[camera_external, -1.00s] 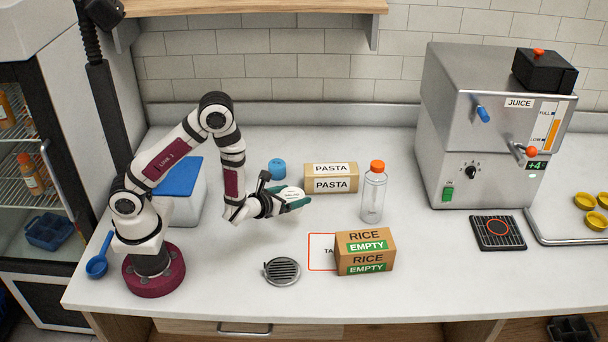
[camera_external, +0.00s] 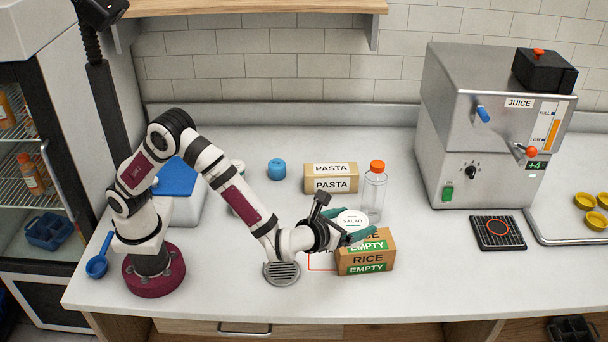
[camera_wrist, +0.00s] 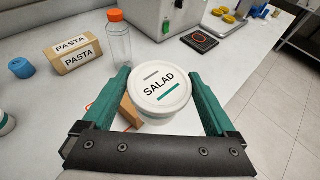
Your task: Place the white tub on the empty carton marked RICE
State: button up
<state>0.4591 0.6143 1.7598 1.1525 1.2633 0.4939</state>
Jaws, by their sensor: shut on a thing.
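The white tub (camera_external: 352,219) has a round lid marked SALAD and also shows in the wrist view (camera_wrist: 160,88). My gripper (camera_external: 350,230) is shut on it, with a green finger on each side, as the wrist view (camera_wrist: 160,100) shows. The tub is over the brown carton marked RICE and EMPTY (camera_external: 368,262). I cannot tell whether it touches the carton's top. In the wrist view the tub hides most of the carton, and only a brown edge (camera_wrist: 129,112) shows at its left.
A PASTA carton (camera_external: 331,178) and a clear bottle with an orange cap (camera_external: 374,190) stand behind the RICE carton. The juice machine (camera_external: 480,130) is at the right. A round grey drain (camera_external: 282,273) lies left of the carton, partly under my arm.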

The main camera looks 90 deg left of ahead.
jog(key=shift+w+d, duration=0.2)
jog(key=shift+w, duration=0.15)
jog(key=w+a+f, duration=0.1)
jog(key=a+f, duration=0.1)
jog(key=a, duration=0.1)
jog(key=w+a+f, duration=0.2)
jog(key=a, duration=0.1)
jog(key=w+a+f, duration=0.1)
jog(key=a+f, duration=0.1)
jog(key=a, duration=0.1)
jog(key=shift+w+a+f, duration=0.15)
jog(key=shift+w+a, duration=0.1)
jog(key=shift+w+a+f, duration=0.1)
jog(key=shift+f, duration=1)
jog(key=shift+a+f, duration=0.1)
jog(key=shift+f, duration=0.95)
jog(key=shift+f, duration=0.1)
jog(key=o, duration=1.2)
jog(key=shift+c, duration=0.2)
